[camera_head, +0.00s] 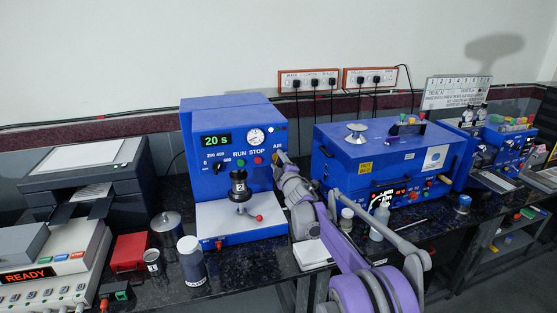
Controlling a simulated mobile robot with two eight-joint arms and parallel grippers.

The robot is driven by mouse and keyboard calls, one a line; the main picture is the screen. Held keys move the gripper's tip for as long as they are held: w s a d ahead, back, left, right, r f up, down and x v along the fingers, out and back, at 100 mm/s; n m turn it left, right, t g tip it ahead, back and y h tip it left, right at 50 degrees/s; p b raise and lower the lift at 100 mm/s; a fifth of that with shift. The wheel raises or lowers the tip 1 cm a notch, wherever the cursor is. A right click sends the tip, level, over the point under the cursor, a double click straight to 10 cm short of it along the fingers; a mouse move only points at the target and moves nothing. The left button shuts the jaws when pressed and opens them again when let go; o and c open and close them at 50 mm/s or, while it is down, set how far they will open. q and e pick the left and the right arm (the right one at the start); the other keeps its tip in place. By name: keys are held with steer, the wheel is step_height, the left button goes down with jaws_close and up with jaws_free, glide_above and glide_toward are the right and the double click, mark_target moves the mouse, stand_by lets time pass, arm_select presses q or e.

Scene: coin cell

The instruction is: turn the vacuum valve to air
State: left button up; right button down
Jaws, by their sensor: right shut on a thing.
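A blue machine (222,122) stands in the middle of the bench, with a green "20 s" display, a round dial gauge (256,137) and buttons under RUN and STOP. The word AIR shows at the right of its front panel. My right gripper (280,160) reaches up from the lower right to the panel's right edge, just below AIR. It is shut on the vacuum valve's handle there. The gripper covers the handle, so I cannot tell which way it points. My left gripper is not in view.
A black knob-topped press (239,187) stands on the machine's pale base. A second blue machine (385,155) is close behind my right arm. Small bottles (380,222) stand near the arm. A dark jar (191,262) and a red box (129,251) are at left.

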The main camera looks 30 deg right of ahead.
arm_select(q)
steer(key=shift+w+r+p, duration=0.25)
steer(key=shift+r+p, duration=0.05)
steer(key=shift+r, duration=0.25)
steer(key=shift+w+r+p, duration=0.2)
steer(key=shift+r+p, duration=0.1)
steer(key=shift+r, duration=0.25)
arm_select(e)
steer(key=shift+n, duration=2.2)
steer(key=shift+f, duration=0.1)
steer(key=shift+c, duration=1.2)
jaws_free()
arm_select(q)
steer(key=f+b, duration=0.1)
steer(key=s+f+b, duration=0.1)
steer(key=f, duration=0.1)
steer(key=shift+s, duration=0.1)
arm_select(e)
steer(key=v, duration=1.1)
